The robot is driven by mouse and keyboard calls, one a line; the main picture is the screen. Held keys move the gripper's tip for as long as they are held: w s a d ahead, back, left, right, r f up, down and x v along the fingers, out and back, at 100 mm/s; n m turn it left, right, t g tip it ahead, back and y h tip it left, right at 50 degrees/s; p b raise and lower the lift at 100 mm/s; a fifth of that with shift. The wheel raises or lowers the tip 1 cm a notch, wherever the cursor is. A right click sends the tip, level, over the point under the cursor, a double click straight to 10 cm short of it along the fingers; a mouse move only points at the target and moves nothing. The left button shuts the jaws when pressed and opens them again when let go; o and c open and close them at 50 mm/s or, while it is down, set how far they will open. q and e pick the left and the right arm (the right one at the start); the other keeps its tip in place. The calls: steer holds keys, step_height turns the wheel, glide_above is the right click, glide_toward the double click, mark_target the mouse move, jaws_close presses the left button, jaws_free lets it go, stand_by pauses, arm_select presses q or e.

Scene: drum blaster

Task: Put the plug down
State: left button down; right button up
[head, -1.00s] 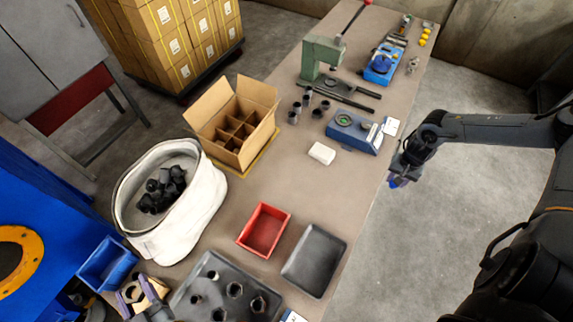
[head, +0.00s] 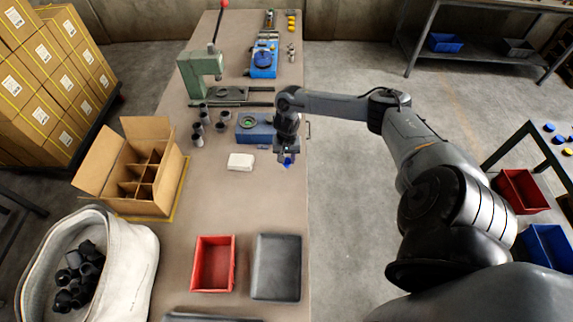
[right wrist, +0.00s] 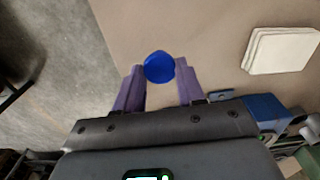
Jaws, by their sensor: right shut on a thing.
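A blue plug (right wrist: 159,66) sits between the tips of the purple fingers of my right gripper (right wrist: 160,78), which is shut on it. In the head view the right gripper (head: 287,157) points down near the right edge of the table, just in front of the blue test unit (head: 257,130). The plug shows there only as a small blue spot (head: 287,163). In the right wrist view it appears above bare brown tabletop (right wrist: 205,40); I cannot tell how high. My left gripper is out of view.
A white block (head: 240,162) lies left of the right gripper. Nearer are a red tray (head: 232,265) and a black tray (head: 277,267). A divided carton (head: 100,172) and a white bin (head: 125,265) stand at the left. The table between gripper and trays is clear.

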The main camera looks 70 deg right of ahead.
mark_target(287, 161)
steer(key=shift+f+b, duration=0.5)
steer(key=shift+f, duration=1.5)
steer(key=shift+f, duration=0.1)
steer(key=o, duration=1)
steer(key=shift+o, duration=0.2)
step_height(287, 161, up, 12)
steer(key=p, duration=0.2)
steer(key=shift+p, duration=0.3)
steer(key=shift+s, duration=0.15)
